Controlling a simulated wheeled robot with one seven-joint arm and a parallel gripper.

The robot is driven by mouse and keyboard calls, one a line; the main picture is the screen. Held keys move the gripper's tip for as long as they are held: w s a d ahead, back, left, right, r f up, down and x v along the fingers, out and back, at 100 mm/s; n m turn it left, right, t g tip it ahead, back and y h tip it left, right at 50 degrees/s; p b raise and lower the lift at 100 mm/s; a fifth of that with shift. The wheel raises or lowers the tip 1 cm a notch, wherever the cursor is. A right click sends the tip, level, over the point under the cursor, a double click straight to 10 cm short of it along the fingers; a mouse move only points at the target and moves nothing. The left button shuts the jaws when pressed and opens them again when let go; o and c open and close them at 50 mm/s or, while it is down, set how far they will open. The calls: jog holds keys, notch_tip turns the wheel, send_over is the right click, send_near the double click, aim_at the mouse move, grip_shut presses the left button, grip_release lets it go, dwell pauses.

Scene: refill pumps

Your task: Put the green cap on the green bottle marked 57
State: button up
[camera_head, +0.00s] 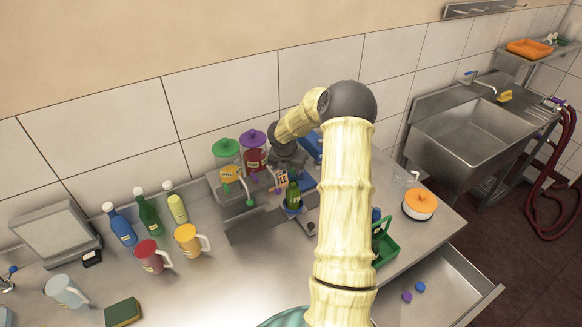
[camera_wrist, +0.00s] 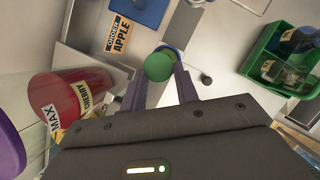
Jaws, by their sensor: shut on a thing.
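A green bottle (camera_head: 293,197) stands upright on a blue round base at the pump station, its label too small to read. My gripper (camera_wrist: 158,80) points down at this spot, its fingers shut on a round green cap (camera_wrist: 158,67). In the wrist view the cap hides most of what is below it, with part of a blue ring (camera_wrist: 172,50) showing behind. I cannot tell whether the cap touches the bottle's neck. In the head view, my arm hides part of the gripper.
Green-lidded (camera_head: 226,147) and purple-lidded (camera_head: 253,137) pumps stand close behind. An order sign reading APPLE (camera_wrist: 118,34) is nearby. Several capped bottles (camera_head: 149,212) and jugs (camera_head: 187,239) stand left. A green crate (camera_head: 384,246) is right; an open drawer (camera_head: 455,290) holds purple and blue caps.

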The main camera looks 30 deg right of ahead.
aim_at(292, 173)
jog(key=shift+w+f+b, duration=0.15)
jog(key=shift+f+b, duration=1.05)
jog(key=shift+f, duration=0.2)
jog(key=shift+d+f, duration=0.1)
jog(key=shift+f, duration=0.05)
jog(key=shift+s, duration=0.25)
jog(key=shift+w+a, duration=0.2)
jog(key=shift+w, duration=0.05)
jog(key=shift+s+d+p, duration=0.1)
jog(key=shift+s+p, duration=0.05)
jog(key=shift+p, duration=0.25)
jog(key=shift+f, duration=0.5)
jog(key=shift+r, duration=0.15)
